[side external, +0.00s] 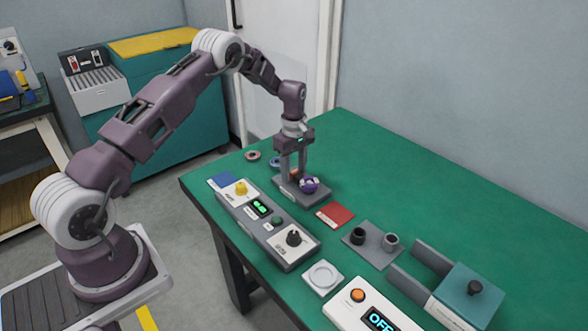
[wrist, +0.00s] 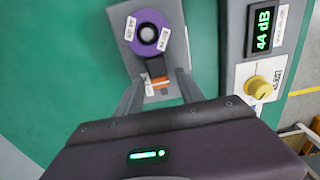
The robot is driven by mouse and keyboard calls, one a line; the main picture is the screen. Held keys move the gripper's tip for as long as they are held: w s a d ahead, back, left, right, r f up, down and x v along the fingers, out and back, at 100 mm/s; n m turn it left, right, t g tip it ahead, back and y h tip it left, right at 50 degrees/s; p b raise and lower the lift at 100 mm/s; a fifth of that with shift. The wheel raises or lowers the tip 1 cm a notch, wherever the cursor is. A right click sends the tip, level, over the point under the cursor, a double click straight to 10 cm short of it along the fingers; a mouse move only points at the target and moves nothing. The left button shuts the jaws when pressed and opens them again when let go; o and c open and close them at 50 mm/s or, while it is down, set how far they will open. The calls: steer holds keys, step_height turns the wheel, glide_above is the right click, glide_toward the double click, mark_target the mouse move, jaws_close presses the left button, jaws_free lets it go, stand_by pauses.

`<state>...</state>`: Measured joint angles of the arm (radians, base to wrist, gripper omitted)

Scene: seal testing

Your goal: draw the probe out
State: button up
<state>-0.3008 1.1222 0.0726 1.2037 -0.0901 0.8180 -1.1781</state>
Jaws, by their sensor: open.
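A purple round fitting (side external: 309,186) with a pale centre and white labels sits on a grey base plate (side external: 290,186). The fitting (wrist: 148,33) also shows near the top of the wrist view. A dark stem with an orange band, which looks like the probe (wrist: 158,82), runs from the fitting toward my gripper (wrist: 160,76). My gripper (side external: 293,176) points down over the plate. Its fingers are open, one on each side of the stem, with a gap on both sides in the wrist view. I cannot tell how deep the probe sits.
A grey console (side external: 268,225) with a yellow knob and a display reading 44 dB (wrist: 263,29) stands close beside the plate. A red card (side external: 335,214), a grey holder (side external: 372,245), a white dish (side external: 322,278) and a teal block (side external: 468,295) lie nearer the camera.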

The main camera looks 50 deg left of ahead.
steer(key=shift+c, duration=0.3)
jaws_close()
stand_by(1.1)
